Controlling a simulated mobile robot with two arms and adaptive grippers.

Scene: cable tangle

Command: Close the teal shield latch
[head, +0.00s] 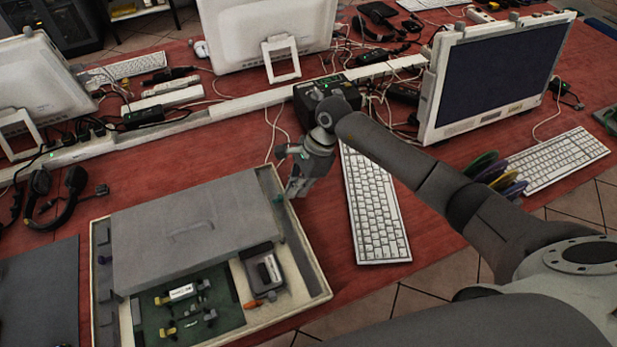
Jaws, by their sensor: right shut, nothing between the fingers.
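A flat grey shield panel (190,222) with a raised handle lies over the back part of a shallow cream-rimmed tray (325,287). A small teal piece (278,199), which looks like the latch, shows at the panel's right side, inside the tray's right wall. Whether the latch is open or closed is too small to tell. My right gripper (292,190) points down just right of the teal piece, above the tray's right rim. Its fingers are shut and empty; I cannot tell whether they touch the latch. My left gripper is out of view.
In the tray's front are a green board (190,312) with small parts and a grey device (262,272). A white keyboard (374,205) lies right of the tray.

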